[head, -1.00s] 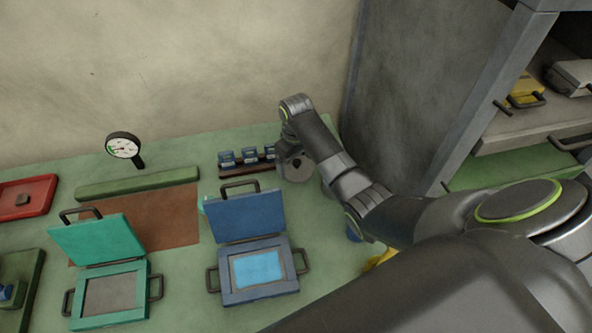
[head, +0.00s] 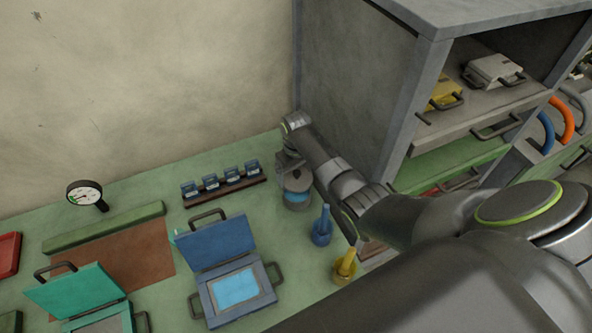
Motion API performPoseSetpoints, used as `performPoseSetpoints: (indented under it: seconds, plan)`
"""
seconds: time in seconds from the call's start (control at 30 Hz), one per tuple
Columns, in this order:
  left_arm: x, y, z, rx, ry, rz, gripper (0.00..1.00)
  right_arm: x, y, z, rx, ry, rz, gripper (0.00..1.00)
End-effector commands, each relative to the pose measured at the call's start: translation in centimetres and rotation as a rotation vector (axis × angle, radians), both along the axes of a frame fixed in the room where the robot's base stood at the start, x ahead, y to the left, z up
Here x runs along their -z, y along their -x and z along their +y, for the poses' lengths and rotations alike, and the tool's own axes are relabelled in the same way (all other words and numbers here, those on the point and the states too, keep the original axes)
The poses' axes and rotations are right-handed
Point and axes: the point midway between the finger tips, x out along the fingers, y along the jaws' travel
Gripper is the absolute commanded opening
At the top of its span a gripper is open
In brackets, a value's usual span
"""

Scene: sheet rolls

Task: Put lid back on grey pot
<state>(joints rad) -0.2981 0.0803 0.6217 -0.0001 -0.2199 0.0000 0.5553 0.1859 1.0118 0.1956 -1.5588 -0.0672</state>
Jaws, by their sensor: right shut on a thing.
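The grey pot (head: 297,203) stands on the green bench near the wall, right of a row of small blue blocks. A blue area shows on its near side. My right gripper (head: 289,163) points down over the pot and is shut on a grey round lid (head: 293,182). The lid appears over the pot's top; I cannot tell whether it touches the rim. The fingertips are largely hidden. My left gripper is out of view.
A blue pot (head: 321,234) and a yellow pot (head: 344,268), each with a handle sticking up, stand nearer on the right. The rack of blue blocks (head: 223,185) and open blue press (head: 238,290) are left. A grey shelf unit (head: 408,110) rises at the right.

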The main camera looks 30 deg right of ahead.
Motion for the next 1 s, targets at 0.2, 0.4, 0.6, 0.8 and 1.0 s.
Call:
performPoseSetpoints:
  seconds: [0.2, 0.4, 0.6, 0.8, 1.0]
  plan:
    - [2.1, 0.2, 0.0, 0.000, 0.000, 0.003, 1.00, 2.2, 0.0, 0.0, -0.001, 0.000, 0.000, 0.67]
    - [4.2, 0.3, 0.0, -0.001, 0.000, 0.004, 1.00, 3.9, 0.0, 0.0, -0.001, 0.000, 0.000, 0.67]
    - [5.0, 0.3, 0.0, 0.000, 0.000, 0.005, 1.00, 5.3, 0.0, 0.0, -0.001, 0.000, 0.001, 0.67]
    - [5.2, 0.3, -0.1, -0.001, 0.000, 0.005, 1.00, 5.8, 0.0, 0.0, -0.001, 0.000, 0.000, 0.67]
    - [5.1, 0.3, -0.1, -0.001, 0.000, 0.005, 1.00, 5.7, 0.0, 0.0, -0.001, 0.000, 0.000, 0.67]
